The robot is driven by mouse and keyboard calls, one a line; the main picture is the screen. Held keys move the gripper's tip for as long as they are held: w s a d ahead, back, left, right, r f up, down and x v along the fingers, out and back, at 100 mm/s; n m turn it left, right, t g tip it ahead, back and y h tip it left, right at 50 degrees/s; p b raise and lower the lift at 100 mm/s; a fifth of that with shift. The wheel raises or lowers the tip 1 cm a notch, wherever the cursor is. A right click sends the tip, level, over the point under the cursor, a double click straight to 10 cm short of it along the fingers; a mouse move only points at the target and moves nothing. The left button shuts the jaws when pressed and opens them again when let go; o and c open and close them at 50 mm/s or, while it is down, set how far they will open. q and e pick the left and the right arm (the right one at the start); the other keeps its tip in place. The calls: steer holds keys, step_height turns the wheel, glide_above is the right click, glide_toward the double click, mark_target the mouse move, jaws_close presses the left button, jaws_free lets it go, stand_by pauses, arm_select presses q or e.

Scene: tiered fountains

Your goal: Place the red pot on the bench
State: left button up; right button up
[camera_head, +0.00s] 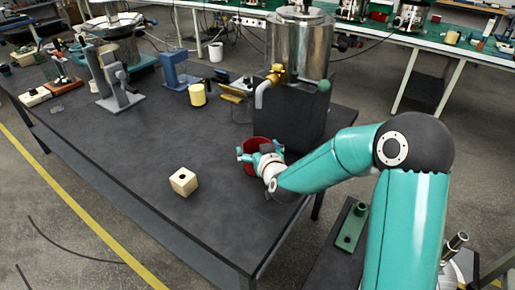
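The red pot (250,168) shows at the right part of the dark bench (140,150), in front of the dark block under the steel tank. My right gripper (260,152) is at the pot, with its teal fingers spread to either side of it. The gripper and wrist hide much of the pot. I cannot tell whether the fingers press on it, or whether its base touches the bench. My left gripper is out of view.
A pale cube with a hole (184,181) stands on the bench left of the pot. A steel tank (298,48) with a brass valve rises behind the pot. A yellow cup (198,95) and grey stands (117,88) are farther back.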

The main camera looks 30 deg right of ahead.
steer(key=shift+s+r, duration=0.15)
steer(key=shift+s, duration=0.05)
steer(key=b+v, duration=0.1)
steer(key=v, duration=1)
steer(key=shift+s, duration=0.25)
steer(key=shift+a, duration=0.15)
